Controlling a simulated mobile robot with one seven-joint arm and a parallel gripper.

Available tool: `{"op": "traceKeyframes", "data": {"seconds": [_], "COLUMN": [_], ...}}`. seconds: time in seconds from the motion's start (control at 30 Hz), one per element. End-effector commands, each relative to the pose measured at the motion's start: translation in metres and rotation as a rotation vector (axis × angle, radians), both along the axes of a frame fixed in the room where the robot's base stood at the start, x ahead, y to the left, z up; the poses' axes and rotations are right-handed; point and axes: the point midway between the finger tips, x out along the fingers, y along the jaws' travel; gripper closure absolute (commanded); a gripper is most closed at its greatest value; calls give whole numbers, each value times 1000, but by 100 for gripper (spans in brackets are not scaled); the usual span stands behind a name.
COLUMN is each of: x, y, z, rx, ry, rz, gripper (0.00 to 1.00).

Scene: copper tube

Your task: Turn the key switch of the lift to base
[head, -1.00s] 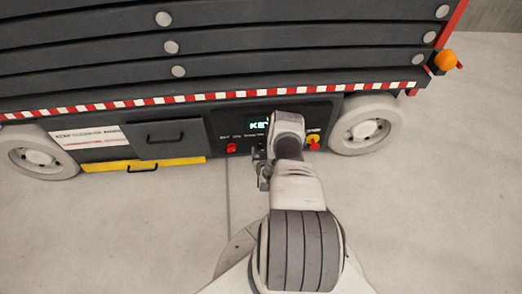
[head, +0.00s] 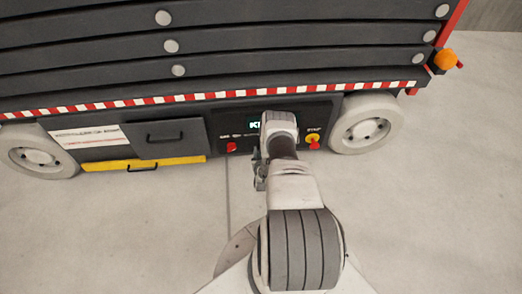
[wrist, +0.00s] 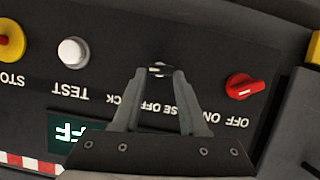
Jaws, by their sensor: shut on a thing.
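The lift (head: 180,95) stands ahead of me with a dark control panel low on its side. In the wrist view the panel (wrist: 200,55) shows the small metallic key (wrist: 158,69) of the key switch, between my two fingertips. My gripper (wrist: 160,74) is shut on the key. The fingers hide part of the lettering by the switch; "SE OFF" and "CK" show upside down beside them. The switch's exact angle is hard to tell. In the head view my arm hides the key and fingertips.
A red rotary switch (wrist: 244,87) is right of my fingers in the wrist view. A silver TEST button (wrist: 73,52) and a yellow-and-red stop button (wrist: 10,42) are left. A green-lit display (wrist: 72,133) is partly hidden by my gripper. Open floor (head: 440,220) surrounds the lift.

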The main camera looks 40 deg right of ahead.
Motion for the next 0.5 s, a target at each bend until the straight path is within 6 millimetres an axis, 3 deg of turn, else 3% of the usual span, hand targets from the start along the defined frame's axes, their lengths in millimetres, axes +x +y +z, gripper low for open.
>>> {"op": "traceKeyframes", "data": {"seconds": [0.5], "x": [5], "y": [7], "z": [-2], "rx": [-363], "ry": [218], "rz": [5], "gripper": [100]}}
